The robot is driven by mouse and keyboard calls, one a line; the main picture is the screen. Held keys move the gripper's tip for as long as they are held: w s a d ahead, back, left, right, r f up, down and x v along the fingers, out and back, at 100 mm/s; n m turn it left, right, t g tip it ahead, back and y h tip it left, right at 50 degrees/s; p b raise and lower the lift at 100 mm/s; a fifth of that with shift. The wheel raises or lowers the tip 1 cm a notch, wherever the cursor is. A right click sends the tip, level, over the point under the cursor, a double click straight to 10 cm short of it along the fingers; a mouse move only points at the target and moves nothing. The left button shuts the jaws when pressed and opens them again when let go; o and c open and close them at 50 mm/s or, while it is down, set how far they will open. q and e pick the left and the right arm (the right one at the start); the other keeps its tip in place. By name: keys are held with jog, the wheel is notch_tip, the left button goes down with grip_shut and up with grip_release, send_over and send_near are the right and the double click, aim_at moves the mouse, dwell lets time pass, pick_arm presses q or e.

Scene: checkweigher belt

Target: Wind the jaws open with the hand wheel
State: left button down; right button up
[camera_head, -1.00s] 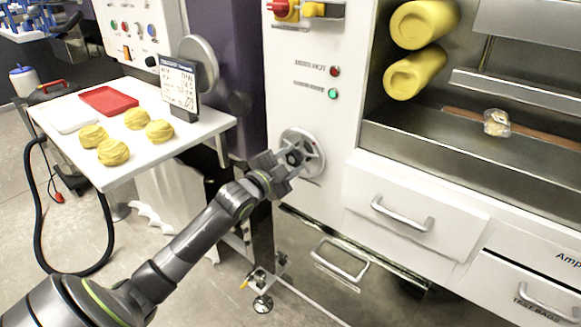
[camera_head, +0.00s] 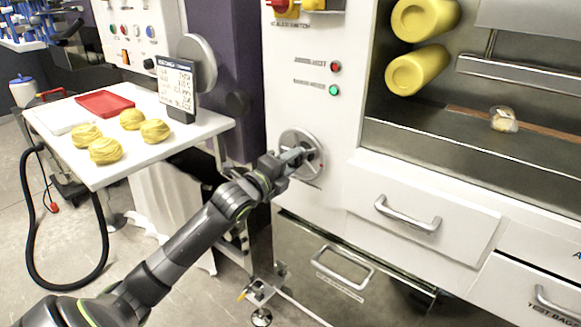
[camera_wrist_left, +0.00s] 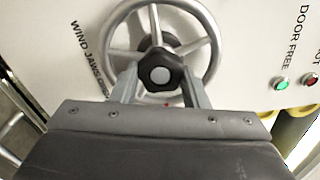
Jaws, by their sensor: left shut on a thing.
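The hand wheel (camera_head: 303,145) is a grey spoked wheel on the white machine front. In the left wrist view the wheel (camera_wrist_left: 213,40) has a dark lobed knob (camera_wrist_left: 160,75) with a pale centre. My left gripper (camera_head: 297,156) reaches the wheel from the lower left. In the left wrist view its two fingers (camera_wrist_left: 160,92) stand on either side of the knob, shut on it. The lettering "WIND JAWS" shows left of the wheel there; the rest is partly hidden. The jaws are not clearly identifiable. My right gripper is not in view.
A white table (camera_head: 165,157) with yellow bundles, a red tray (camera_head: 104,104) and a display (camera_head: 177,88) stands at left. Drawers with handles (camera_head: 408,214) lie right of the wheel. Two yellow rollers (camera_head: 417,70) and a small bag (camera_head: 503,119) sit in the bay above.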

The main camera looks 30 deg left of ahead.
pick_arm(q)
jog(key=shift+f+m+b, duration=0.15)
jog(key=shift+m+b, duration=0.15)
jog(key=shift+m, duration=0.5)
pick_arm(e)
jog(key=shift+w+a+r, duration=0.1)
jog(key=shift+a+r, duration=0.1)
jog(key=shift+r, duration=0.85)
pick_arm(q)
jog(key=c, duration=0.8)
grip_release()
jog(key=shift+s, duration=0.1)
